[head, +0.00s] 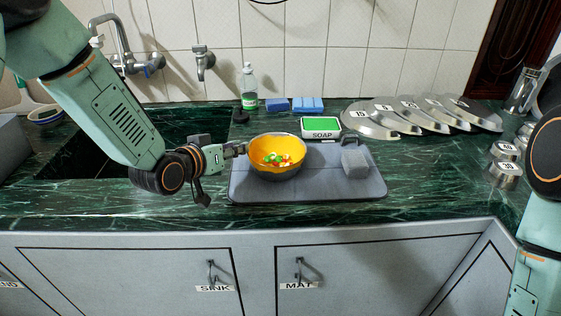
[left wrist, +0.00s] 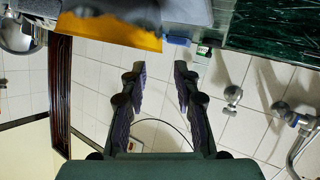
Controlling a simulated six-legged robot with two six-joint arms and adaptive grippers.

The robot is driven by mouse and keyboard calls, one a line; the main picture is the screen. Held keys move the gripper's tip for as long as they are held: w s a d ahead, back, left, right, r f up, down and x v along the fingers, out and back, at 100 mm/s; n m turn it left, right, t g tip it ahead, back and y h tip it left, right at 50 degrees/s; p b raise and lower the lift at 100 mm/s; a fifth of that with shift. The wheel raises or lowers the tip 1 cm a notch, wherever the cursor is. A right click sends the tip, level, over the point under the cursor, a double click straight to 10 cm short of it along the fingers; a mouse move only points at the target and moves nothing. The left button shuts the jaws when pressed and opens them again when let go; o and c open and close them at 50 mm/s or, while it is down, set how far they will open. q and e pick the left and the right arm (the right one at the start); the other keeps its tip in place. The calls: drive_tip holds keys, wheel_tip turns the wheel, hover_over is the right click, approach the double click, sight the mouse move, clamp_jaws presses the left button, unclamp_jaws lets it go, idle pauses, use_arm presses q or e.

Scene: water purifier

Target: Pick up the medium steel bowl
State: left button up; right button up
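A yellow-orange bowl (head: 277,172) stands upright on the grey mat (head: 330,187) in the head view, with several small coloured pieces (head: 275,159) in it. No bare steel bowl can be made out. My left gripper (head: 240,150) is beside the bowl's left rim; I cannot tell if it touches. In the left wrist view the left gripper (left wrist: 160,72) is open with nothing between its fingers, and the bowl's orange side (left wrist: 110,32) lies above them in the picture. My right gripper is out of view; only part of its arm shows at the right edge.
A bottle (head: 249,88) and blue sponges (head: 308,105) stand near the tiled wall. Steel lids (head: 375,121) lie at right. The sink (head: 95,150) is at left.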

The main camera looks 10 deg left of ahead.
sight(251, 144)
use_arm(q)
drive_tip(key=w, duration=0.1)
drive_tip(key=w+f, duration=0.1)
drive_tip(key=shift+w+f, duration=0.3)
drive_tip(key=shift+w+d+r, duration=0.1)
drive_tip(key=shift+w+d, duration=0.15)
drive_tip(key=shift+d, duration=0.3)
drive_tip(key=shift+w+d+b, duration=0.15)
drive_tip(key=shift+w+b, duration=0.1)
drive_tip(key=shift+b, duration=0.15)
drive_tip(key=w+f, duration=0.2)
drive_tip(key=w, duration=0.1)
drive_tip(key=shift+w+d+f+b, duration=0.15)
drive_tip(key=shift+b, duration=0.25)
drive_tip(key=shift+w+d+f, duration=0.1)
drive_tip(key=shift+w, duration=0.2)
drive_tip(key=shift+d, duration=0.15)
drive_tip(key=shift+s+r, duration=0.15)
drive_tip(key=shift+r, duration=0.1)
drive_tip(key=shift+f, duration=0.1)
drive_tip(key=shift+c, duration=1.4)
clamp_jaws()
